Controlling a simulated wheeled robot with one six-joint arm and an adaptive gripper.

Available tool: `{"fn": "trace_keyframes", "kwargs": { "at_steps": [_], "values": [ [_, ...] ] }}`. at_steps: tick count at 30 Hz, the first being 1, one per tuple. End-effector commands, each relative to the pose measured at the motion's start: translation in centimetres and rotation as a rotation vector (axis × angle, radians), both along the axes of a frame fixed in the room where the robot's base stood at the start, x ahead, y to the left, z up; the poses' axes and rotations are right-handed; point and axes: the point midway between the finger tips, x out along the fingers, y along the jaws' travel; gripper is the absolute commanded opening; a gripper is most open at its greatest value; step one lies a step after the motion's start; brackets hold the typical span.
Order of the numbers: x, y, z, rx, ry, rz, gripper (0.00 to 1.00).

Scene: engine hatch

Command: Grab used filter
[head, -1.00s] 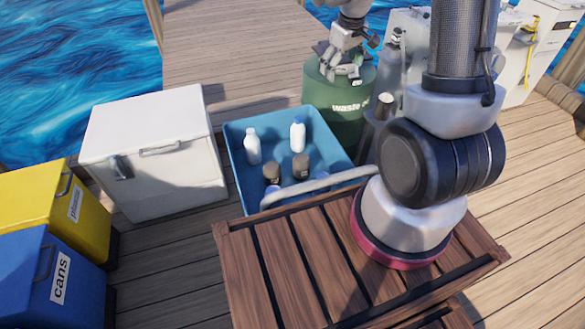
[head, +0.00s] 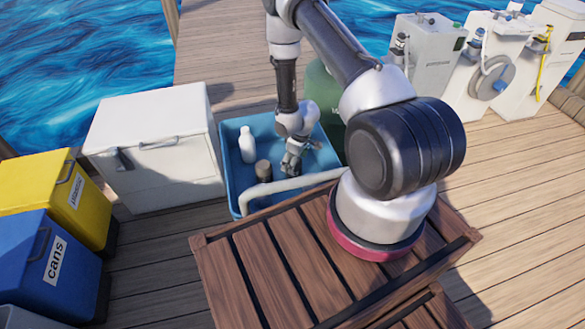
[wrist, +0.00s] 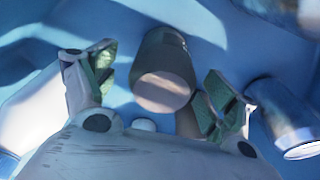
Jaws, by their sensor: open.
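A used filter (wrist: 164,68), a dark grey-brown cylinder with a paler end, lies between my spread fingers in the wrist view. A gap shows between it and the right finger. My gripper (wrist: 158,88) is open and holds nothing. In the head view my gripper (head: 292,165) is down inside the blue bin (head: 232,186), and it hides what is under it. A second dark cylinder with a lighter top (head: 264,170), similar in look, stands just left of the gripper in the head view.
A white bottle (head: 247,144) stands in the bin left of my gripper. A grey cylinder with a shiny end (wrist: 285,118) lies close to the right finger in the wrist view. A white cooler (head: 150,150) stands left of the bin. A pale bar (head: 290,187) crosses the bin's near side.

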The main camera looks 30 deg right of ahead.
Motion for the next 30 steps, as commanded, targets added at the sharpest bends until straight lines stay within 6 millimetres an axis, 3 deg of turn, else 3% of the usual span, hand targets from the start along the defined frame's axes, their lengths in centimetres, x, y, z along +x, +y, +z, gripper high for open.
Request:
{"fn": "trace_keyframes", "kwargs": {
  "at_steps": [9, 17, 27, 30],
  "values": [
    [0.4, 0.7, -4.5, 0.000, 0.001, -0.001, 0.85],
    [0.5, 0.7, -4.9, -0.001, 0.000, -0.001, 0.85],
    [0.5, 0.7, -4.9, 0.000, 0.000, -0.001, 0.29],
    [0.5, 0.7, -4.8, -0.001, 0.000, -0.001, 0.29]
  ]
}}
